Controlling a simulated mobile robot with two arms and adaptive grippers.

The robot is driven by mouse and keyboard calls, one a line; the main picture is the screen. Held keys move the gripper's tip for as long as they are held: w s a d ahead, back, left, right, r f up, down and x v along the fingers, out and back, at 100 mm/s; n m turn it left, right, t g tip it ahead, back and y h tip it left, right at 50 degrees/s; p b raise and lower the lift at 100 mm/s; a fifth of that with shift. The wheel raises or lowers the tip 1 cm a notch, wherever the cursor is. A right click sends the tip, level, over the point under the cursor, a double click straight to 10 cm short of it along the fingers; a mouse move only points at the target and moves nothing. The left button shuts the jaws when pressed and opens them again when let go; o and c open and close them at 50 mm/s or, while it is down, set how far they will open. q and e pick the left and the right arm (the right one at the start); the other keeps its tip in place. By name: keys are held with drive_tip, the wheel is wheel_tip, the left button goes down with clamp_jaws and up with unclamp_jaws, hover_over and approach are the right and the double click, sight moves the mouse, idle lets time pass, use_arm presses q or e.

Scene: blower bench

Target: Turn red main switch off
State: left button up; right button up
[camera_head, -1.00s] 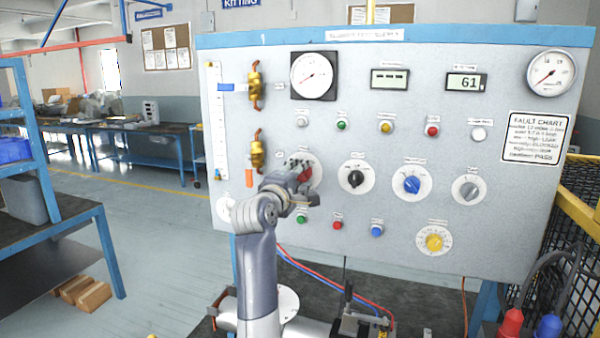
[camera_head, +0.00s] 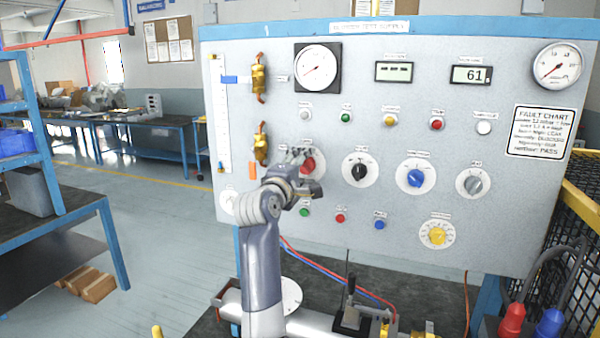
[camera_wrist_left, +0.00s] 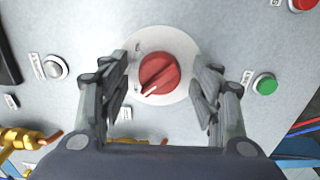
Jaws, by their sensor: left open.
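The red main switch (camera_head: 308,163) is a round red knob on a white dial on the grey panel, left of the black, blue and grey knobs. In the left wrist view the red knob (camera_wrist_left: 159,74) sits between the two fingers, with its white pointer line aimed down and left. My left gripper (camera_head: 304,170) is in front of the dial and partly hides it. The left wrist view shows the left gripper (camera_wrist_left: 163,95) open, one finger on each side of the knob, with gaps to it. My right gripper does not show.
Several small buttons and lamps surround the dial, including a green button (camera_head: 304,211) just below the gripper. Brass fittings (camera_head: 261,145) stand out at the panel's left. A yellow knob (camera_head: 437,235) is lower right. Red and blue hoses (camera_head: 335,272) run below the panel.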

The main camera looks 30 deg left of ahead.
use_arm(q)
drive_tip(key=v, duration=1.2)
drive_tip(key=shift+f, duration=0.1)
